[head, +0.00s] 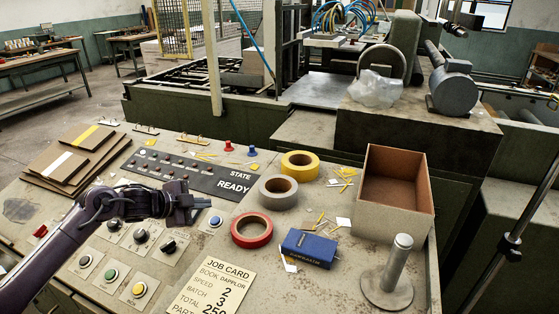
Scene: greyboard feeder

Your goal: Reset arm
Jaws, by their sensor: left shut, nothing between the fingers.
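My left arm comes in from the lower left in the head view. My left gripper (204,206) is shut and empty, held over the control panel. It is just left of a blue button (215,221) and above the black knobs (141,236); I cannot tell its exact height. My right gripper is not in view.
Tape rolls in yellow (300,165), grey (278,192) and red (251,230) lie on the worktop, near a blue box (310,248). An open cardboard box (408,222) and a metal post (398,262) stand right. Stacked boards (77,158) lie left. A job card (212,287) lies in front.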

